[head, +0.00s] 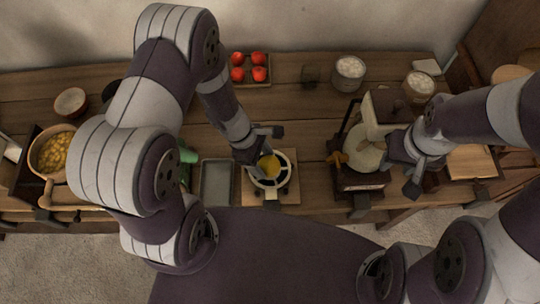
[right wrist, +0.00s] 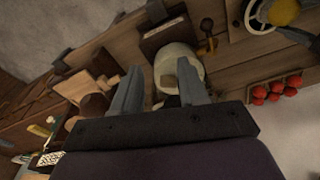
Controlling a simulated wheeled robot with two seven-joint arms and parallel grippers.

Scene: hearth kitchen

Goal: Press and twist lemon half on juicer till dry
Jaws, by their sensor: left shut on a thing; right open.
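The juicer (head: 267,184), a pale ring-shaped piece with spokes, stands on a wooden board (head: 291,198) at the table's front middle. The yellow lemon half (head: 270,166) is over its centre; it also shows at the top right of the right wrist view (right wrist: 284,12). My left gripper (head: 262,151) comes down from behind and is shut on the lemon half; its fingertips are partly hidden. Whether the lemon touches the juicer's cone is hidden. My right gripper (head: 404,172) is open and empty, well right of the juicer, beside a pale round vessel (head: 360,150).
A grey tray (head: 216,184) lies just left of the board. A wooden bowl of yellow pieces (head: 53,152) is at far left. Several red fruits (head: 250,72) sit in a tray behind. White-filled pots (head: 349,72) stand at the back right. Bare tabletop (head: 305,125) lies between juicer and vessel.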

